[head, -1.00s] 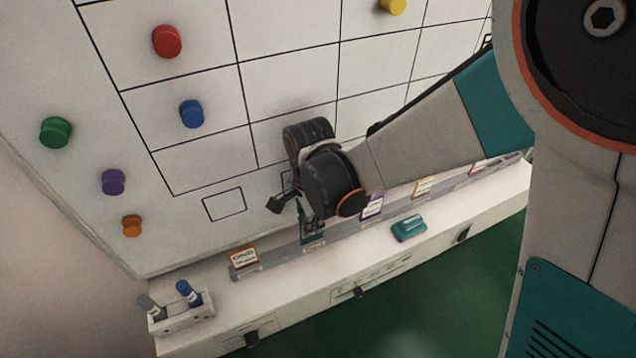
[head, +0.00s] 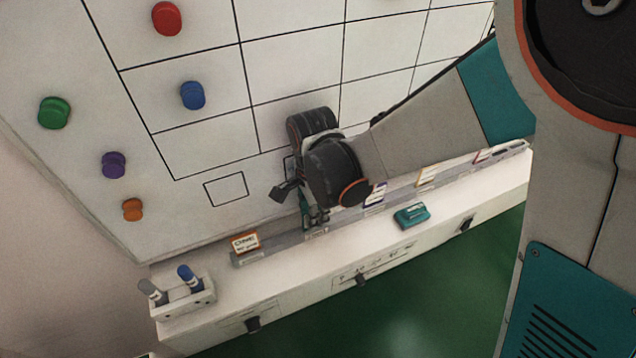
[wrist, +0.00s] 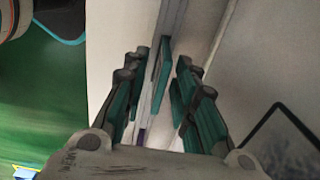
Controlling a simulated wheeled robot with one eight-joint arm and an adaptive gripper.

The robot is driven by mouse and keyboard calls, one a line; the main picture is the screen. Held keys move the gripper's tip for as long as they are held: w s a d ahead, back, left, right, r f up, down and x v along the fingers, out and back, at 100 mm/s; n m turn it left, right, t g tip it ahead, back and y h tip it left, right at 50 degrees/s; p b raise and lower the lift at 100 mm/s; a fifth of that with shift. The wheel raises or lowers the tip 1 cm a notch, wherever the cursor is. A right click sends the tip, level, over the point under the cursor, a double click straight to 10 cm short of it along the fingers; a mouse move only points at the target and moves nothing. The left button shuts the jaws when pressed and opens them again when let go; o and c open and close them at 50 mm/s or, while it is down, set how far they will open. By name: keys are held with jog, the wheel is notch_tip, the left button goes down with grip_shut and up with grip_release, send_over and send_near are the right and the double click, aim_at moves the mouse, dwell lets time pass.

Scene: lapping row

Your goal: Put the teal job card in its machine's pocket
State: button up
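The teal job card (wrist: 160,70) shows nearly edge-on in the wrist view, standing at the rail between my fingers. My gripper (wrist: 162,58) is open, with a finger on each side of the card and a narrow gap to each. In the head view my gripper (head: 316,217) is low over the card rail (head: 284,245), beside the whiteboard, and mostly hides the card. The machine pocket for this card cannot be told from these frames.
An orange-edged card (head: 245,242) stands left in the rail; purple (head: 376,194) and orange-yellow (head: 428,175) cards stand right. A teal eraser-like block (head: 411,215) lies on the ledge. A marker holder (head: 186,301) is at the left end. Coloured magnets dot the whiteboard (head: 290,75).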

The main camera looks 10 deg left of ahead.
notch_tip(320, 180, up, 12)
jog(key=p, duration=0.8)
jog(key=shift+r+p, duration=0.15)
jog(key=shift+p, duration=0.15)
